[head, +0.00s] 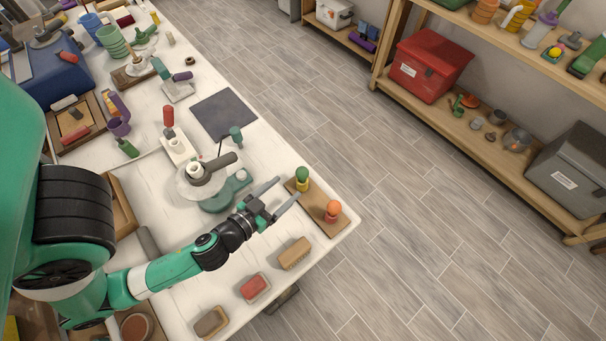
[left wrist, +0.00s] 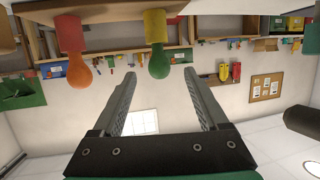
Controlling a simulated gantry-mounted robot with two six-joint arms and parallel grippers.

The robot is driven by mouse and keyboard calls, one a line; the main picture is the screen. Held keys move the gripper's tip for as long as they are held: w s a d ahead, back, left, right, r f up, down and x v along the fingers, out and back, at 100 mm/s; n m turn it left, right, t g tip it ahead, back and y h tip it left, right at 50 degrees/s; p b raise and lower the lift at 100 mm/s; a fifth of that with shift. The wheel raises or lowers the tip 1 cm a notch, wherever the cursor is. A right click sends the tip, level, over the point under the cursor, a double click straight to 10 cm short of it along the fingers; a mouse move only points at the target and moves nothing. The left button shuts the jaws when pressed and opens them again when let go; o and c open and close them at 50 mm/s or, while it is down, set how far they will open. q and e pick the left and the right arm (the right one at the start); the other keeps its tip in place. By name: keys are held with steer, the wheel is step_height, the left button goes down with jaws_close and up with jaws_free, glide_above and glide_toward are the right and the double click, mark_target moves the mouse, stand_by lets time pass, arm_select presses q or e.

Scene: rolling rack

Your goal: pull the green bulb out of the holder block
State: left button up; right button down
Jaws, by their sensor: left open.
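The green bulb (head: 302,173) stands upright in a yellow socket (head: 303,185) on the brown holder block (head: 318,211), near the table's right corner. An orange bulb (head: 333,207) stands in a red socket on the same block. My left gripper (head: 289,188) is open and empty, its fingers pointing at the green bulb from the left. In the left wrist view, which looks upside down, the green bulb (left wrist: 159,64) lies centred between and beyond the fingertips (left wrist: 160,77), with no contact visible. The orange bulb (left wrist: 79,74) is to its left there. My right gripper is not in view.
A green-based device with a round plate (head: 215,190) stands left of the gripper. A tan brush-like block (head: 295,254) and a red one (head: 255,288) lie along the front edge. A dark mat (head: 224,116) lies behind. Floor is open beyond the table edge.

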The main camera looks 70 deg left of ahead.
mark_target(298, 177)
arm_select(q)
steer(key=p+x, duration=0.1)
steer(key=x, duration=0.1)
steer(key=p+x, duration=0.1)
steer(key=x, duration=0.2)
steer(key=shift+w+a+r+p, duration=0.1)
steer(key=shift+w+a+p, duration=0.1)
steer(key=shift+w+p, duration=0.15)
steer(key=shift+w+a, duration=0.25)
steer(key=shift+w, duration=0.1)
steer(key=p+x, duration=0.1)
steer(key=x, duration=0.3)
steer(key=shift+w+p, duration=0.15)
steer(key=shift+p, duration=0.2)
steer(key=shift+w+a+f, duration=0.1)
steer(key=shift+w+f, duration=0.1)
jaws_close()
